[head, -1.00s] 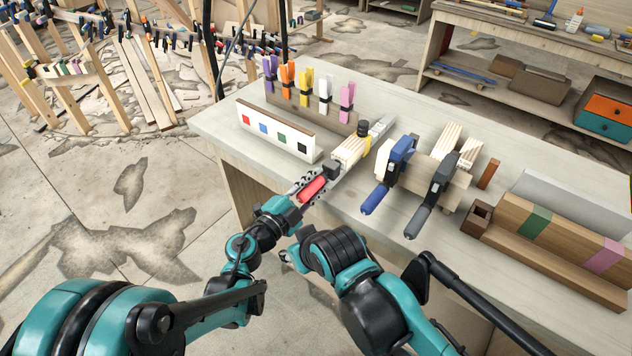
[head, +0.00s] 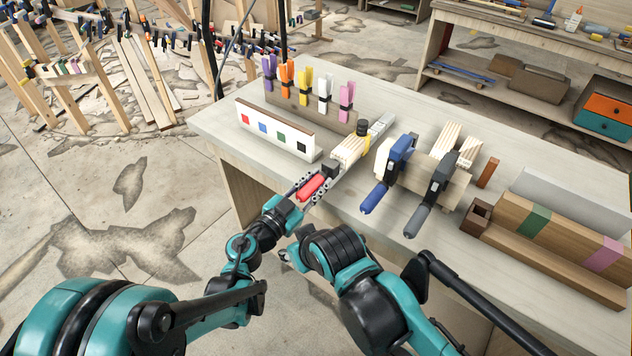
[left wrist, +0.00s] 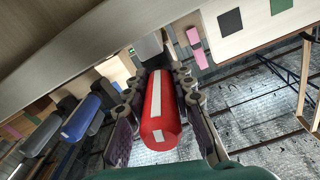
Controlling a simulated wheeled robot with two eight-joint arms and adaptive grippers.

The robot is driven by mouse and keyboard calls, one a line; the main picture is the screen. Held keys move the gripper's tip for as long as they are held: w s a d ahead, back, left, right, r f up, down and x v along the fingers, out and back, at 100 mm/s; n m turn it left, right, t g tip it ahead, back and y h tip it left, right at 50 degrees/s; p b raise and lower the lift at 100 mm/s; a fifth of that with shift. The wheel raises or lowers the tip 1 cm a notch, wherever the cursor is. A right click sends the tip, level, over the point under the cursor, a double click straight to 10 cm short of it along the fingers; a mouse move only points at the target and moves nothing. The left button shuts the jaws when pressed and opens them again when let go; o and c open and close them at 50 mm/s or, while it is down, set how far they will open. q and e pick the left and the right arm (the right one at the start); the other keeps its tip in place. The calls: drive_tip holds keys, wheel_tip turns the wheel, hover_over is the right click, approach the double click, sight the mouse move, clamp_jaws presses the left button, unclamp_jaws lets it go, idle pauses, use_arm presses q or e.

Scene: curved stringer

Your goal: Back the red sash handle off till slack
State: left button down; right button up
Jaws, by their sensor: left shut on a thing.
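The red sash handle (head: 311,187) sticks out over the table's front edge, at the near end of a sash clamp with a metal bar (head: 380,125). The clamp lies around pale wooden strips (head: 349,148). My left gripper (head: 310,186) is shut on the handle, with a finger on each side. In the left wrist view the handle (left wrist: 160,110) is between the two fingers (left wrist: 158,112) and shows a white stripe facing the camera. My right arm is folded at bottom centre in the head view. Its gripper is mostly hidden, so its jaws cannot be made out.
A white board with coloured squares (head: 275,132) stands to the left. Coloured spring clamps (head: 305,86) stand behind it. A long wooden box (head: 560,235) lies at right.

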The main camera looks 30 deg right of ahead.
sight(299, 200)
use_arm(q)
drive_tip(key=shift+n, duration=0.3)
drive_tip(key=c, duration=1.3)
unclamp_jaws()
drive_tip(key=shift+d, duration=0.1)
drive_tip(key=v, duration=1.2)
drive_tip(key=shift+w, duration=0.1)
